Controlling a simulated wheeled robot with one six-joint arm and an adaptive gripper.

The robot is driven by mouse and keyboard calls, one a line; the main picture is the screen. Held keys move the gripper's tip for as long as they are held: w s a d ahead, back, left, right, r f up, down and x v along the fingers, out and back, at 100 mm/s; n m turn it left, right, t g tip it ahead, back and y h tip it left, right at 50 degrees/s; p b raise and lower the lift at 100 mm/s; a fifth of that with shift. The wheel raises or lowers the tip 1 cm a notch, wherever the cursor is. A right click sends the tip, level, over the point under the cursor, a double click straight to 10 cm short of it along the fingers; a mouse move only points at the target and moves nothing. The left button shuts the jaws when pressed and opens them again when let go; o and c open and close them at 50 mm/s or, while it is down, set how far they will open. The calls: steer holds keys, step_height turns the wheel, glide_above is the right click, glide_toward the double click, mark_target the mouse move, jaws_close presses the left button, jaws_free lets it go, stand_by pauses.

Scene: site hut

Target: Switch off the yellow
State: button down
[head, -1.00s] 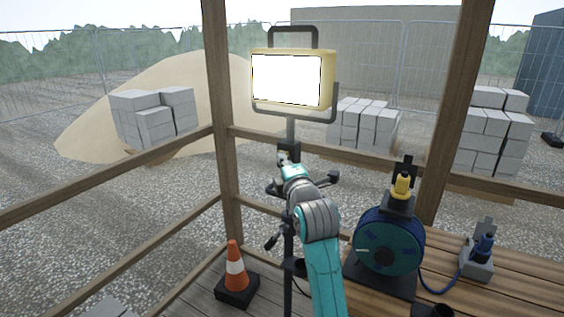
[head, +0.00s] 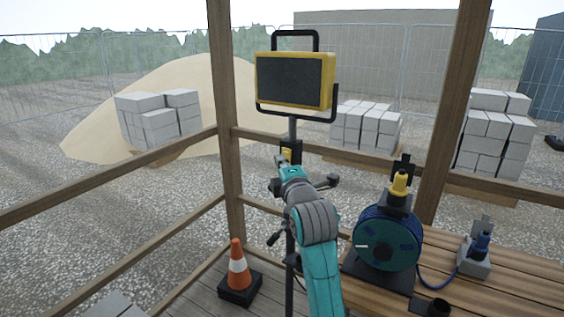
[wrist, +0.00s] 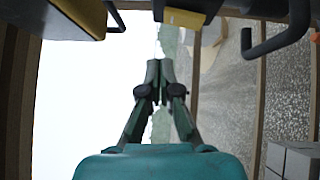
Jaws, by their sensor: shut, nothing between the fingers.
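The yellow floodlight (head: 295,80) stands on a black tripod pole in the head view, and its panel is dark. Part of its yellow edge shows at the upper left of the wrist view (wrist: 84,14). A small black switch box with a yellow rocker (head: 287,154) sits on the pole below the lamp. The yellow part also shows at the top of the wrist view (wrist: 185,18). My gripper (head: 281,160) is at the box, its fingers shut and empty. In the wrist view its fingertips (wrist: 159,66) point toward the box with a visible gap below it.
A blue cable reel (head: 388,242) with a yellow plug on top stands on the wooden bench, right of my arm. A socket box (head: 476,258) sits farther right. A traffic cone (head: 238,268) stands on the floor at left. Wooden rails and posts (head: 224,120) surround the area.

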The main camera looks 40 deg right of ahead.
steer(key=v, duration=0.7)
steer(key=shift+s+a+r, duration=0.25)
steer(key=shift+s+r, duration=0.1)
steer(key=shift+r, duration=0.35)
